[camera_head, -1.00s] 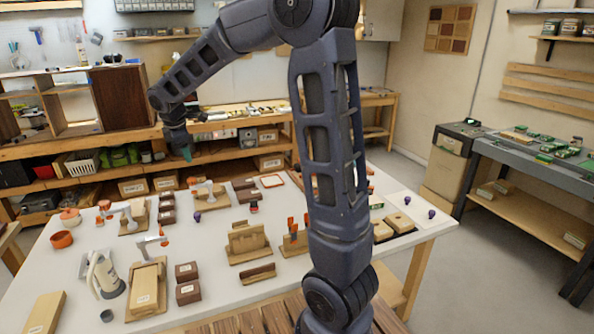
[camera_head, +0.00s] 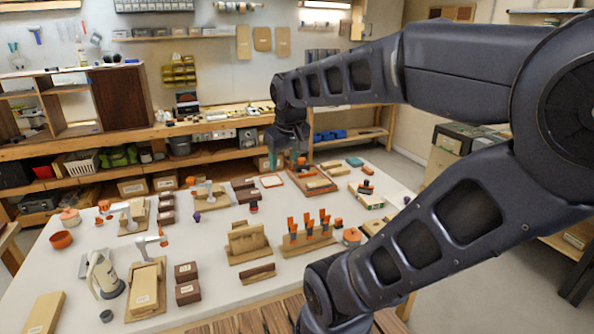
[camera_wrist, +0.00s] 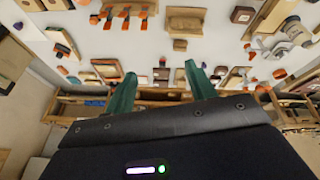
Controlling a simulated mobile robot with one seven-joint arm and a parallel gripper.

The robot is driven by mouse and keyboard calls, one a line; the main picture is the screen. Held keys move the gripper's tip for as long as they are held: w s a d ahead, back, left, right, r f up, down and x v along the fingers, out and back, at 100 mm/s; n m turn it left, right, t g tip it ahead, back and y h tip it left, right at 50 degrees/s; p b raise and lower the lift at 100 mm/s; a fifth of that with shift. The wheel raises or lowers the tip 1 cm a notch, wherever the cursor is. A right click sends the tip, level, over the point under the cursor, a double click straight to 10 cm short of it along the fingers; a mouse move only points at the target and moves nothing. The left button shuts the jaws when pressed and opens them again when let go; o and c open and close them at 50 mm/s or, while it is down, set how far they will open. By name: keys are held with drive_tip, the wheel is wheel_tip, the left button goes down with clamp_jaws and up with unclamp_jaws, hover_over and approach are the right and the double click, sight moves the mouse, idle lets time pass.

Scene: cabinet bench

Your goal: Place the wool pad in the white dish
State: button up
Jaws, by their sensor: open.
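My gripper (camera_head: 292,152) hangs above the back of the white table, and its two green fingers stand apart in the wrist view (camera_wrist: 160,86). Nothing shows between them. I cannot pick out the wool pad with certainty among the many small things. A small pale, orange-edged square (camera_head: 272,181) lies flat near the table's back, left of my gripper; I cannot tell if it is the white dish.
The white table (camera_head: 215,232) is crowded with wooden holders, dark boxes (camera_head: 187,293), a rack of orange-handled tools (camera_head: 308,236) and a white jug (camera_head: 103,274). A wooden tray (camera_head: 312,182) lies below my gripper. Shelves stand behind.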

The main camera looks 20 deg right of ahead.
drive_tip(key=s+m, duration=0.1)
drive_tip(key=s+d+f+m, duration=0.1)
drive_tip(key=s, duration=0.1)
drive_tip(key=s+f, duration=0.1)
drive_tip(key=shift+s+d+m, duration=0.3)
drive_tip(key=shift+s+m, duration=0.1)
